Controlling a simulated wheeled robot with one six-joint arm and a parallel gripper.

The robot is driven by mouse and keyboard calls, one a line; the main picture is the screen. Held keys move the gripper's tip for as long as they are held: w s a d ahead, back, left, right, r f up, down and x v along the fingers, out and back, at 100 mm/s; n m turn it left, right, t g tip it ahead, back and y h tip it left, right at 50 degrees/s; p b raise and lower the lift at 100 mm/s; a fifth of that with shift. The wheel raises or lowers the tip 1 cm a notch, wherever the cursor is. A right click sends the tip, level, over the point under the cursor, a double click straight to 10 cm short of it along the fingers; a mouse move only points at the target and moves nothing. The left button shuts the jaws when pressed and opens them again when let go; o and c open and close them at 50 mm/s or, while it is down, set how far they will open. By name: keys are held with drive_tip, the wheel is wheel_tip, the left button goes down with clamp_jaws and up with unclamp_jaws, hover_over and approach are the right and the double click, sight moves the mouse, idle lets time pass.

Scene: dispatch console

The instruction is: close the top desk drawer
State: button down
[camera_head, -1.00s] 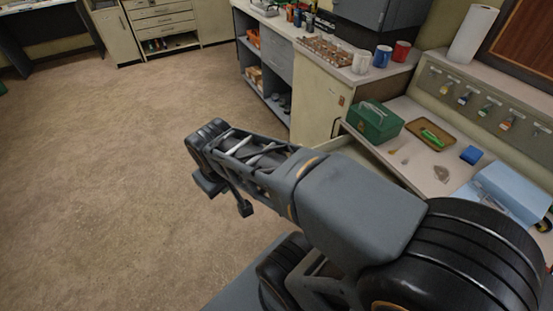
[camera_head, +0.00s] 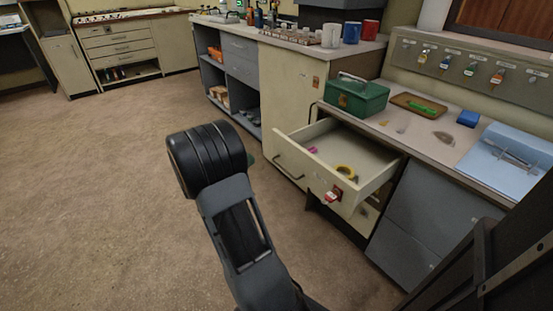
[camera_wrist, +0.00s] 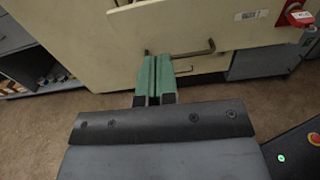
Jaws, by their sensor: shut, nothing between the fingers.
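The top desk drawer (camera_head: 312,182) is pulled out from under the desk top in the head view. Its cream front has a dark bar handle (camera_head: 288,168) and a red device with a white tag (camera_head: 333,196) at its right end. A yellow ring (camera_head: 346,171) and a small pink item (camera_head: 313,150) lie inside. In the wrist view, my gripper (camera_wrist: 156,58) has its green fingers together and empty, in front of the cream drawer front (camera_wrist: 205,25) by the left part of the handle (camera_wrist: 192,53). I cannot tell whether they touch. In the head view my arm mostly hides the gripper.
The desk top holds a green box (camera_head: 356,96), a tray (camera_head: 419,105) and a blue block (camera_head: 468,118). Grey drawers (camera_head: 425,215) stand to the right of the open drawer. The floor (camera_head: 90,190) to the left is clear.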

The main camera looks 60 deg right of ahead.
sight(287, 143)
drive_tip(key=b+x, duration=0.2)
drive_tip(key=x, duration=0.4)
drive_tip(key=b+x, duration=0.2)
drive_tip(key=x, duration=0.4)
drive_tip(key=shift+d+f, duration=0.25)
drive_tip(key=shift+d, duration=0.2)
drive_tip(key=shift+s+d+r, duration=0.1)
drive_tip(key=shift+s+d, duration=0.05)
drive_tip(key=shift+d, duration=0.5)
drive_tip(key=shift+d, duration=0.15)
